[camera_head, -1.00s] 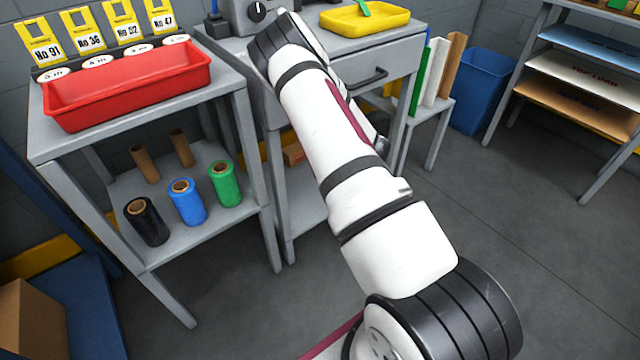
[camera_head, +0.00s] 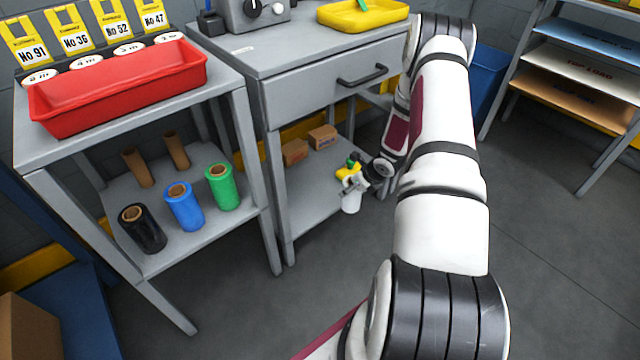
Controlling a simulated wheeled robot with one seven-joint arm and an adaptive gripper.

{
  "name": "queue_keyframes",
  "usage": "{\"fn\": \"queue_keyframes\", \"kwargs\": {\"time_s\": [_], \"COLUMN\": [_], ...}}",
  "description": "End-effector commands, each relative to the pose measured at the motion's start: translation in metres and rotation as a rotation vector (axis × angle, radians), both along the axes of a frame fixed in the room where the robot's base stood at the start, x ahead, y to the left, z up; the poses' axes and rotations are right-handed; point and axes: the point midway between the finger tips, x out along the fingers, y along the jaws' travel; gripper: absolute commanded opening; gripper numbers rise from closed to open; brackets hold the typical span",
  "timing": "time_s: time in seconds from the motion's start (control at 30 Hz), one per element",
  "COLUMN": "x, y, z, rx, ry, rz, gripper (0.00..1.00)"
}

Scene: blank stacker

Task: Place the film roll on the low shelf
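My gripper (camera_head: 354,184) is small in view, in front of the low shelf (camera_head: 310,205) of the middle bench. It appears shut on a white roll-like object (camera_head: 350,202), most likely the film roll; the fingers hide part of it. On the left stand's low shelf (camera_head: 165,245) a black roll (camera_head: 146,232), a blue roll (camera_head: 184,208) and a green roll (camera_head: 222,188) stand upright in a row. Two brown bare cores (camera_head: 139,167) stand behind them. My gripper is to the right of these rolls, apart from them.
A red tray (camera_head: 120,90) sits on the left stand's top. Two small cardboard boxes (camera_head: 308,145) and a yellow-green item (camera_head: 350,168) show around the middle low shelf. A drawer with a handle (camera_head: 362,77) is above. Bench legs (camera_head: 270,200) stand between the shelves.

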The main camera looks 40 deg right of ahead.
Motion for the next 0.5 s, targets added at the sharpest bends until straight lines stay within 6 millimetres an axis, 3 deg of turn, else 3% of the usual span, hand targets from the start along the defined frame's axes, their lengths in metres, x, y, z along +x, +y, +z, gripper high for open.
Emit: {"fn": "queue_keyframes", "kwargs": {"time_s": [0.5], "x": [0.005], "y": [0.014], "z": [-0.011], "rx": [0.000], "ry": [-0.002], "rz": [0.209], "gripper": [0.13]}}
